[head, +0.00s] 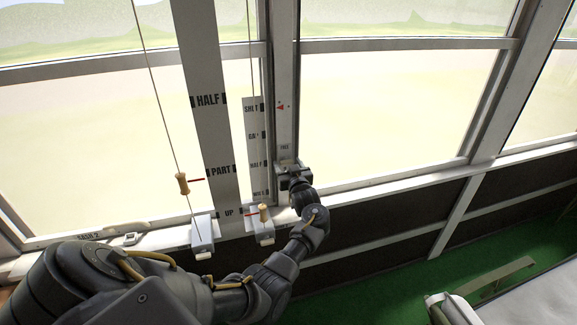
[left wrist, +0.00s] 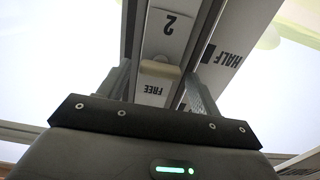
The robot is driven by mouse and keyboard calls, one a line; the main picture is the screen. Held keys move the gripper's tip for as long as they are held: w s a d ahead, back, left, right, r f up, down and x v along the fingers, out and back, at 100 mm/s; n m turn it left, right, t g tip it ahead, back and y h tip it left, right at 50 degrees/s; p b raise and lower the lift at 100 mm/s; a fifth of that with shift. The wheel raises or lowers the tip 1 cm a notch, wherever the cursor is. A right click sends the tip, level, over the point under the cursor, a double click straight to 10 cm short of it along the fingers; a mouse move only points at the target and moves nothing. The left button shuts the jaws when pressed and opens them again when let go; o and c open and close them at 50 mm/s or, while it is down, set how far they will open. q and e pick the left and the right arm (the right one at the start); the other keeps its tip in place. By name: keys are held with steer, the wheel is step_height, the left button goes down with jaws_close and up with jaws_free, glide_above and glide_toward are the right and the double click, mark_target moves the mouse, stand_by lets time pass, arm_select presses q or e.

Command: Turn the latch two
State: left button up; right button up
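In the left wrist view, latch two is a short cream bar (left wrist: 160,68) lying crosswise on a narrow plate (left wrist: 168,30) on the window post. The plate is marked "2" above the bar and "FREE" below it, as seen there. My left gripper (left wrist: 157,74) is open, with one finger on each side of the bar and a visible gap on both sides. In the head view my left gripper (head: 291,174) is against the low part of the post (head: 286,60), just below the "FREE" label (head: 285,147); it hides the latch there. My right gripper is not in view.
Left of the post hang two cords with wooden toggles (head: 183,183) (head: 263,213) beside marked strips (head: 205,100) (head: 252,130). A small fitting (head: 130,239) sits on the sill by a "SASH 2" label (head: 89,237). A pale furniture top (head: 520,295) is at lower right.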

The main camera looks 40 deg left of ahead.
arm_select(q)
steer(key=c, duration=0.8)
steer(key=shift+f+n+b, duration=0.3)
steer(key=shift+n+b, duration=0.8)
steer(key=shift+b, duration=0.2)
steer(key=shift+c, duration=0.2)
steer(key=shift+s+a+n+b, duration=0.1)
steer(key=shift+s+n+b, duration=0.05)
steer(key=shift+n+b, duration=8.5)
steer(key=shift+m+b, duration=0.6)
steer(key=shift+m, duration=0.05)
steer(key=o, duration=1)
steer(key=shift+r, duration=0.1)
